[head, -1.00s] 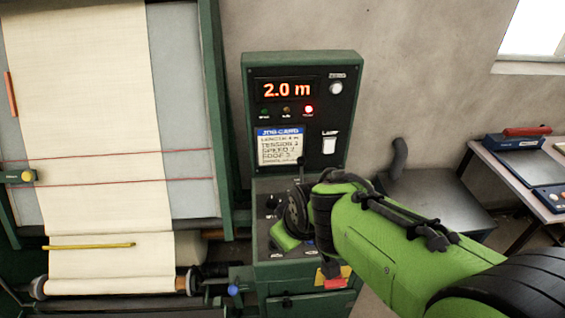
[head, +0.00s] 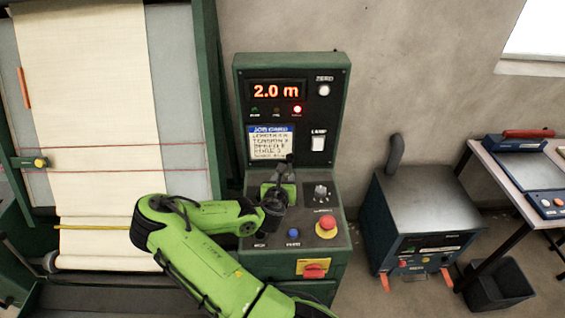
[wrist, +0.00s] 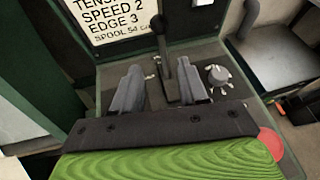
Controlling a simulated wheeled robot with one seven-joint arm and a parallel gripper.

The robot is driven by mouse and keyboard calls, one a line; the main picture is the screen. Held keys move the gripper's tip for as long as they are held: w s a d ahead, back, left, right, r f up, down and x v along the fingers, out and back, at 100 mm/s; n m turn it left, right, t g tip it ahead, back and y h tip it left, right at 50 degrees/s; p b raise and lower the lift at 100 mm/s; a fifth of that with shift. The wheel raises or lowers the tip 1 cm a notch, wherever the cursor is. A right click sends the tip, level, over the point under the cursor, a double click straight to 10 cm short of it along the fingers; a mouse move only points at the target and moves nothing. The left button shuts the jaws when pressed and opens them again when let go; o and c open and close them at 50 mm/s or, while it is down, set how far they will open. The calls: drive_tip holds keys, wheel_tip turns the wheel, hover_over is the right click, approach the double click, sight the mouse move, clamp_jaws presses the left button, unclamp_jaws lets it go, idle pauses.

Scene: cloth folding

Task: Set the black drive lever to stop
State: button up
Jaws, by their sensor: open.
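The black drive lever (head: 289,160) stands on the upper part of the green console, below the job card. Its round knob and stem show clearly in the wrist view (wrist: 159,38), with the stem rising from a dark slot plate. My gripper (head: 283,182) is over the console at the lever. In the wrist view its grey fingers (wrist: 163,78) are apart, one on each side of the lever's lower stem. I see no clear contact. The lever's position marks are hidden or unreadable.
A grey knob (head: 321,191), red mushroom button (head: 326,226), blue button (head: 293,233) and red switch on a yellow plate (head: 314,270) surround the lever's area. The display (head: 277,91) reads 2.0 m with a red lamp lit. A cloth roll frame (head: 95,110) stands left.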

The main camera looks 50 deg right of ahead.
sight(290, 165)
drive_tip(key=x, duration=1.4)
drive_tip(key=shift+d+f, duration=0.25)
drive_tip(key=shift+d, duration=0.05)
clamp_jaws()
drive_tip(key=shift+w, duration=0.1)
